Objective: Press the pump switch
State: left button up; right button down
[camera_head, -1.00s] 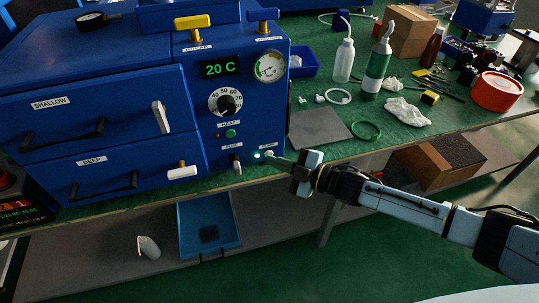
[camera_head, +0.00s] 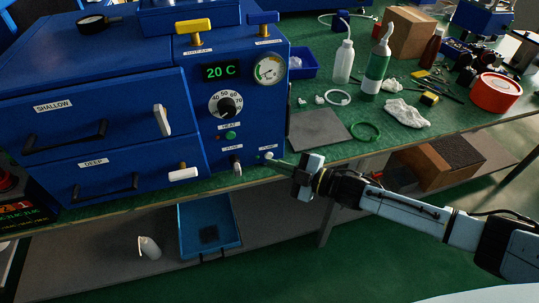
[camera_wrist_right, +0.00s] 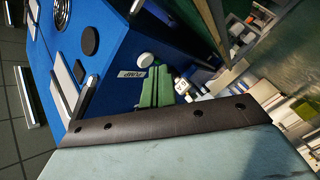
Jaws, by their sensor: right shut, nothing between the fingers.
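My left gripper is not in view.
The heat button (camera_head: 231,136) and a small toggle (camera_head: 237,167) are nearby on the panel. A grey mat (camera_head: 318,130) and a green ring (camera_head: 365,131) lie right of the press. A blue tray (camera_head: 208,253) is on the shelf below. Bottles stand further back.

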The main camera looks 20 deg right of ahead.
jog(key=shift+s, duration=0.1)
jog(key=shift+s+d+p, duration=0.1)
jog(key=shift+s+p, duration=1.5)
jog(key=shift+s, duration=1.3)
